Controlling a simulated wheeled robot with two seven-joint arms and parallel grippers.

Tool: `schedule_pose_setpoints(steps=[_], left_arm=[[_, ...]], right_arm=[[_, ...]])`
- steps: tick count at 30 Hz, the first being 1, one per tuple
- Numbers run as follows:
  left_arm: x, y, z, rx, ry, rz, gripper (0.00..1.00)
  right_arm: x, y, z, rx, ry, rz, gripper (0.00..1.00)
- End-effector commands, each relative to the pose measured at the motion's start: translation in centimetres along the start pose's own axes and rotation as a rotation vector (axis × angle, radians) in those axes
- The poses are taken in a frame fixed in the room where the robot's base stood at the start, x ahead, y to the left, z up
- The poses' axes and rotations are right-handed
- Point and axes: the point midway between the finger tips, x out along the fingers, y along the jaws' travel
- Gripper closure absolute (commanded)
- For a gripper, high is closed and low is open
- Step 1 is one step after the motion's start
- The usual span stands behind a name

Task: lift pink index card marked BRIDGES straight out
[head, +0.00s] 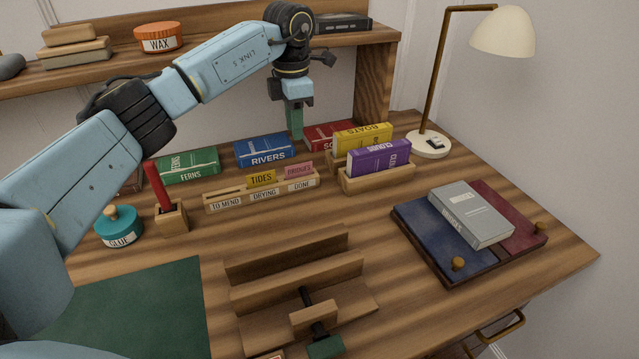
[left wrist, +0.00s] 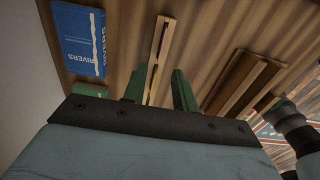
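The pink index card (head: 298,170) marked BRIDGES stands in the right-hand slot, labelled DONE, of a long wooden card holder (head: 225,203). A yellow card (head: 261,178) marked TIDES stands to its left. My left gripper (head: 295,136) points down above and apart from the pink card. In the left wrist view its two green fingers (left wrist: 158,90) are spread apart, with the card holder (left wrist: 163,32) running lengthwise between them. Only thin card edges show there, and the gap looks empty. My right gripper is not in view.
Blue RIVERS (head: 264,150) and green FERNS (head: 190,166) books lie behind the holder. A wooden box (head: 378,180) with yellow and purple books stands close on the right. A wooden press (head: 300,290) is in front. A red-handled tool (head: 158,187) stands at left.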

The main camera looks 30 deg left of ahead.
Motion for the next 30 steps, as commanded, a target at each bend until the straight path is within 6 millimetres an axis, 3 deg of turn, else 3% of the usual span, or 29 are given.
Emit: schedule_pose_setpoints(steps=[1, 6, 16, 24, 30], left_arm=[[1.4, 0.0, -0.1, 0.000, 0.003, -0.002, 0.72], [4.4, 0.0, 0.0, 0.000, 0.003, -0.001, 0.72], [6.6, -0.1, 0.1, 0.000, 0.001, 0.000, 0.72], [9.9, -0.4, 0.3, -0.001, 0.001, -0.001, 0.72], [11.0, -0.3, 0.3, 0.000, 0.001, 0.000, 0.72]], right_arm=[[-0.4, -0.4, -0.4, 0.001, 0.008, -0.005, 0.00], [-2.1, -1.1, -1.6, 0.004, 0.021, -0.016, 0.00], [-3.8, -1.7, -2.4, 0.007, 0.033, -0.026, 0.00], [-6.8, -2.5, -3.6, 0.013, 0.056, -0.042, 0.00], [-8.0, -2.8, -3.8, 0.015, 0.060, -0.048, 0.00]])
